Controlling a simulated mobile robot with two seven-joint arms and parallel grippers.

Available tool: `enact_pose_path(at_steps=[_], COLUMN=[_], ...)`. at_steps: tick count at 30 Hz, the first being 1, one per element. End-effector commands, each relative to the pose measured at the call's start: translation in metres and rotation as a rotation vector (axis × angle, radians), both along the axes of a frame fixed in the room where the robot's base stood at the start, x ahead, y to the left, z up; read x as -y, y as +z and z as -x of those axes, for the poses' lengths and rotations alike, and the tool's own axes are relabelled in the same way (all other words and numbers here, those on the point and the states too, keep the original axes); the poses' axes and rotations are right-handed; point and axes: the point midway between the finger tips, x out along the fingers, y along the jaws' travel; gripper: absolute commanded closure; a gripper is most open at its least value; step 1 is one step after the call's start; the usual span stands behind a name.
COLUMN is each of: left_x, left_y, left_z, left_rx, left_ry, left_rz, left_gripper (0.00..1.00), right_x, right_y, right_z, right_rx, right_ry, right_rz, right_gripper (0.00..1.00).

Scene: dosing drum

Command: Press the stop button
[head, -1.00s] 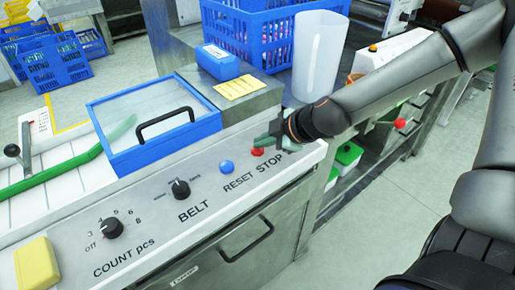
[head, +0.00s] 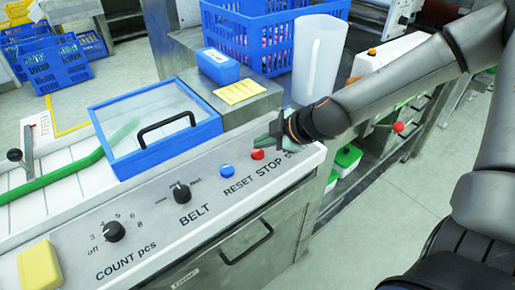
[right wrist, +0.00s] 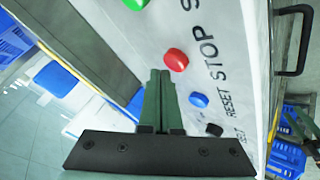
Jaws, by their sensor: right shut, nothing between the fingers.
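The red stop button (head: 257,154) sits on the sloped white panel, above the word STOP. It also shows in the right wrist view (right wrist: 176,60), just beyond and to the right of my fingertips. My right gripper (head: 266,141) is shut and empty, close beside the button on its far side. In the right wrist view the closed fingers (right wrist: 160,76) point past the button's left edge. I cannot tell whether they touch it. My left gripper is not in view.
The blue reset button (head: 227,170) is left of the red one. A green button (right wrist: 135,3) shows in the right wrist view. BELT knob (head: 181,192) and COUNT knob (head: 114,231) lie further left. A clear cylinder (head: 317,60) and blue-framed lid (head: 160,128) stand behind the panel.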

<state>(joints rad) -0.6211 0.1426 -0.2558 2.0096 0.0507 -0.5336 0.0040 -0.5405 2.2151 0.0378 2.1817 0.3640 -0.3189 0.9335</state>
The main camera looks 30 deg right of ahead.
Motion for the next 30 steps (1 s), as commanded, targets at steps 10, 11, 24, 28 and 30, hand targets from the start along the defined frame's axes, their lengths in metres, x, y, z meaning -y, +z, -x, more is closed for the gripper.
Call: enact_pose_path(at_steps=[10, 11, 24, 28, 30], left_x=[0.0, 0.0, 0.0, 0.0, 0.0], left_y=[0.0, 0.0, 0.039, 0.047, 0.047], left_z=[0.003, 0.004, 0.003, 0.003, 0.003], left_rx=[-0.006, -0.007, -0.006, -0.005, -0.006], left_ry=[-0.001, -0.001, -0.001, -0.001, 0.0], left_rz=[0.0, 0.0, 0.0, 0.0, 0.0], left_gripper=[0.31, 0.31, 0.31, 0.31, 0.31], right_x=[0.0, 0.0, 0.0, 0.0, 0.0], right_y=[0.003, 0.003, 0.044, 0.053, 0.054], right_z=[0.0, 0.0, 0.0, 0.0, 0.0], right_rx=[0.001, 0.001, 0.001, 0.001, 0.0], right_ry=[0.001, 0.001, 0.002, 0.001, 0.0], right_rz=[-0.001, -0.001, -0.001, -0.001, -0.001], right_gripper=[1.0, 1.0, 1.0, 1.0, 1.0])
